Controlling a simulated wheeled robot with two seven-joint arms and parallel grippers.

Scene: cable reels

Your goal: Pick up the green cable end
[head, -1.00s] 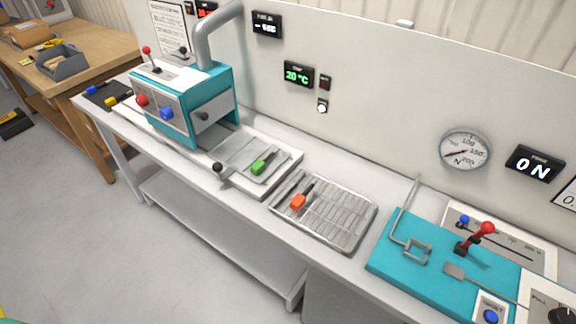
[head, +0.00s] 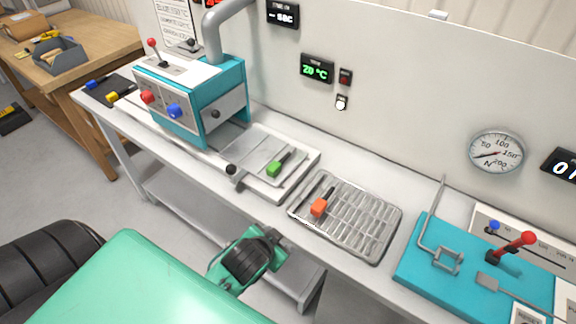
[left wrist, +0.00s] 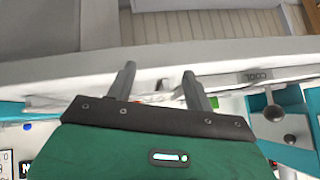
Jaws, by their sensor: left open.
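The green cable end (head: 274,169), a small green block with a dark stub, lies on the flat metal tray (head: 244,152) in front of the teal machine. My left arm comes in from the lower left of the head view, and its wrist is over the bench's front edge, below and left of the cable end. In the left wrist view my left gripper (left wrist: 158,78) is open, its two dark fingers apart with no object held between them. My right gripper is not in view.
An orange piece (head: 319,207) lies on the slatted metal rack (head: 372,244) right of the tray. The teal machine (head: 182,125) with a grey pipe stands behind left. A teal plate (head: 420,268) with a wire bracket and red lever is at right.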

